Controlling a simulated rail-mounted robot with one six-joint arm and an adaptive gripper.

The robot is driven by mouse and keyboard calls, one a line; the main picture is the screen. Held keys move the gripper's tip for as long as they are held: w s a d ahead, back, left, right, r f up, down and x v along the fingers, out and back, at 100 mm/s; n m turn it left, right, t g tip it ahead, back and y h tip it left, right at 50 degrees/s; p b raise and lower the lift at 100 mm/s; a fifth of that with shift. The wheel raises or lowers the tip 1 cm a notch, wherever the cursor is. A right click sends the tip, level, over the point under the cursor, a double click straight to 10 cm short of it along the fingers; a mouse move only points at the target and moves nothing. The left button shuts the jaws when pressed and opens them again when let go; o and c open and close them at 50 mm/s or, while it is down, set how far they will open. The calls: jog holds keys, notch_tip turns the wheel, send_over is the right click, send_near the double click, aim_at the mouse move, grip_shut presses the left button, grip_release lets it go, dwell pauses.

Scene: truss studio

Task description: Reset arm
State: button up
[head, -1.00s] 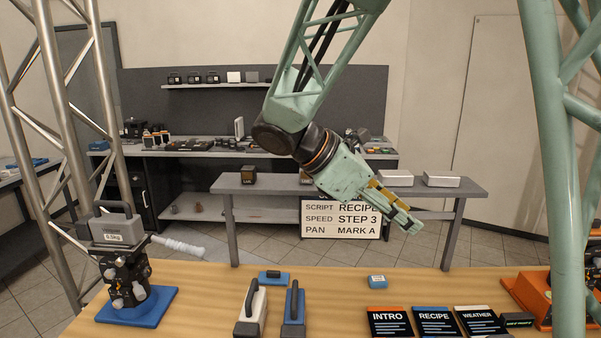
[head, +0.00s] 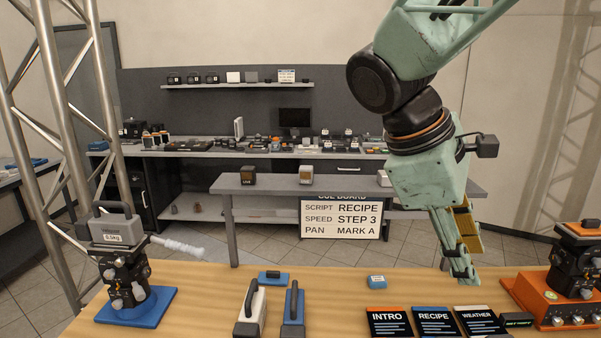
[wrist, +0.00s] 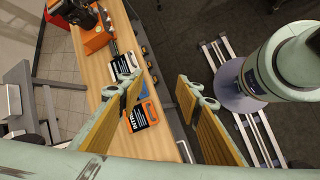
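My gripper (head: 462,272) hangs pointing down above the right part of the wooden table (head: 215,285) in the head view, behind the row of cards. In the wrist view my gripper (wrist: 160,90) shows two fingers with yellow pads standing well apart, with nothing held between them. The INTRO card (head: 389,322), the RECIPE card (head: 435,322) and the WEATHER card (head: 478,320) lie along the table's front. The cue board (head: 341,218) reads SCRIPT RECIPE, SPEED STEP 3, PAN MARK A.
An orange base (head: 548,305) with a camera head stands at the right. A blue base (head: 137,306) with a weighted head stands at the left.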

jog(key=s+a+m+t+y, duration=0.1)
jog(key=s+a+m+y, duration=0.2)
jog(key=s, duration=0.6)
jog(key=s+a+m+t+y, duration=0.2)
jog(key=s+a+m+y, duration=0.1)
jog(key=s+m, duration=0.4)
jog(key=shift+s+a+f+m+t, duration=0.3)
jog(key=shift+s+a+f+m, duration=0.15)
jog(key=shift+s, duration=0.45)
